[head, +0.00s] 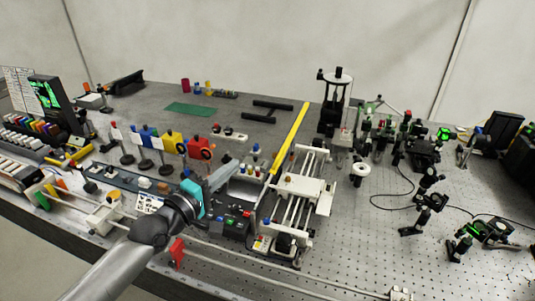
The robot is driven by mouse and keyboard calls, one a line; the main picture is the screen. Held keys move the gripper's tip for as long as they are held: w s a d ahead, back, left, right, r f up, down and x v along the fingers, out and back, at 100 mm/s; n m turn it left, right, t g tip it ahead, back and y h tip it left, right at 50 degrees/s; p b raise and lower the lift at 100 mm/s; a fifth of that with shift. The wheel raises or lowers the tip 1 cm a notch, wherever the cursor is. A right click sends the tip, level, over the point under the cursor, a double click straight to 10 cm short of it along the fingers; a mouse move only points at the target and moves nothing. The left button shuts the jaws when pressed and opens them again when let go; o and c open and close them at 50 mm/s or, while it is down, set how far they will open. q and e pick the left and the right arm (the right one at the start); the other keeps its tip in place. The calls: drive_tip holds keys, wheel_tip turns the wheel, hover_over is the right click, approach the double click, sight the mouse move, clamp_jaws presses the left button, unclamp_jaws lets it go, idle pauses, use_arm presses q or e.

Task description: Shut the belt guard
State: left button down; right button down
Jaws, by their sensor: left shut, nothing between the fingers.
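A long, narrow yellow bar (290,138), which looks like the belt guard, runs slantwise along the left side of a pale rail carriage unit (299,190) in the middle of the bench. I cannot tell for sure from this view how far open it stands. My left gripper (230,172) reaches in from the lower left. It is shut and empty, its tip left of the yellow bar's near end and apart from it. My right gripper is not in view.
A black box with small coloured buttons (234,222) sits just below the left gripper. Red, yellow and blue holders (172,142) stand to its left. Optical mounts (432,198) and cables crowd the right. Perforated bench top (365,250) is bare at the lower right.

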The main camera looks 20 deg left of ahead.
use_arm(q)
drive_tip(key=shift+w+d+f+p, duration=0.1)
drive_tip(key=shift+w+d+p, duration=0.2)
drive_tip(key=shift+w+d, duration=0.95)
drive_tip(key=shift+w+d+f+p, duration=0.1)
drive_tip(key=shift+w+d+p, duration=0.15)
drive_tip(key=shift+w+d, duration=1)
drive_tip(key=shift+w+d+f+p, duration=0.1)
drive_tip(key=shift+w+d+p, duration=0.2)
drive_tip(key=shift+w+d, duration=0.95)
drive_tip(key=shift+w+a, duration=0.45)
drive_tip(key=shift+w, duration=0.1)
